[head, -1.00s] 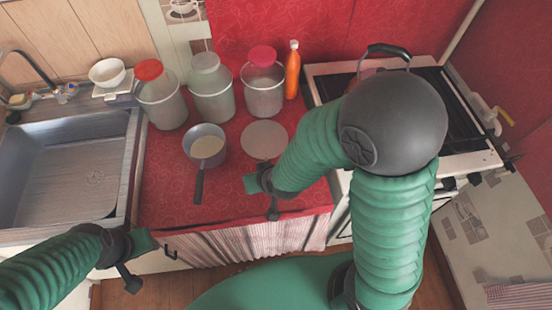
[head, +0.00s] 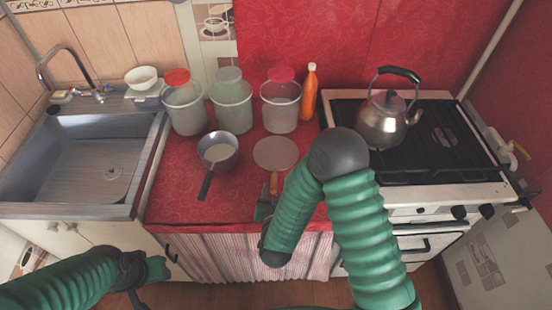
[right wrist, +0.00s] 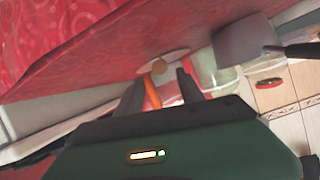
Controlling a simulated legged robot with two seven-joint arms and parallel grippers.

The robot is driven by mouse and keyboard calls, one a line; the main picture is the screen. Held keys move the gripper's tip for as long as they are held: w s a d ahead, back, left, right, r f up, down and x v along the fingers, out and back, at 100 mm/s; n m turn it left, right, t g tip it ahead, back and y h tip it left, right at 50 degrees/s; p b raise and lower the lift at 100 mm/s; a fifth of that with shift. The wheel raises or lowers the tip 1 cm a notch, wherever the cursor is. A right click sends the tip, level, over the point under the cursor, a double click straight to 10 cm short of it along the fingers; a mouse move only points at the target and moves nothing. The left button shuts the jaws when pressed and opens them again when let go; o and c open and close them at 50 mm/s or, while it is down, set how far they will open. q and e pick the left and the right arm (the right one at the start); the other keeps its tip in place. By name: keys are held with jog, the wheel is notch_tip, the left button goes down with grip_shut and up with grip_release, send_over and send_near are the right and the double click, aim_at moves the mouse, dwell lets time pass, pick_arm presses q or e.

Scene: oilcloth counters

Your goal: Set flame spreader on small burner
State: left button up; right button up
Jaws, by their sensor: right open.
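The flame spreader is a flat grey disc (head: 275,153) with a wooden handle (head: 274,183), lying on the red counter with its handle toward the front edge. In the right wrist view the handle's round end (right wrist: 158,67) shows between and beyond the fingertips. My right gripper (head: 264,208) is open and empty near the counter's front edge, close to the handle but apart from it. Its fingers (right wrist: 160,88) also show in the right wrist view. The stove (head: 430,140) has a dark grate; which burner is the small one I cannot tell. My left gripper (head: 158,268) is low at the left; its opening is unclear.
A steel kettle (head: 382,124) stands on the stove's left part. A saucepan (head: 218,149) is left of the disc. Several lidded jars, such as the right one (head: 281,105), and an orange bottle (head: 310,92) line the back. A sink (head: 85,165) is at the left.

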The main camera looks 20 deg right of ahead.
aim_at(274, 180)
jog(key=x, duration=0.6)
jog(key=shift+w+a+f, duration=0.15)
jog(key=shift+w+f, duration=0.05)
jog(key=shift+f, duration=0.15)
grip_shut()
jog(key=shift+r, duration=0.1)
